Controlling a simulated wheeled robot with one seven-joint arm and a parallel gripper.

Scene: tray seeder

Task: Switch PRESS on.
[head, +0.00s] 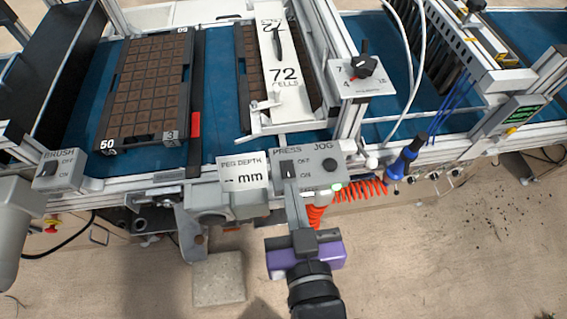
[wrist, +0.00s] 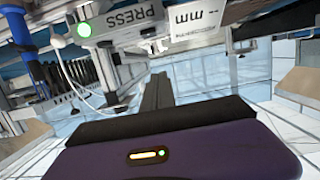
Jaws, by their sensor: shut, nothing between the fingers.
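The PRESS switch (head: 287,168) is a small dark rocker on the grey PRESS/JOG box (head: 322,180), with OFF marked above and ON below. Its exact position is too small to tell. My gripper (head: 290,185) is shut and empty, its narrow fingers reaching up from below to the box front just under the switch. I cannot tell whether the fingertips touch it. In the wrist view the shut fingers (wrist: 158,88) point toward the underside of the box, where the PRESS label (wrist: 130,14) shows upside down and the switch itself is not visible.
A round dark JOG knob (head: 330,164) sits right of the switch. A coiled orange hose (head: 360,189) and a blue-handled tool (head: 404,160) are to the right. The BRUSH switch box (head: 60,170) is far left.

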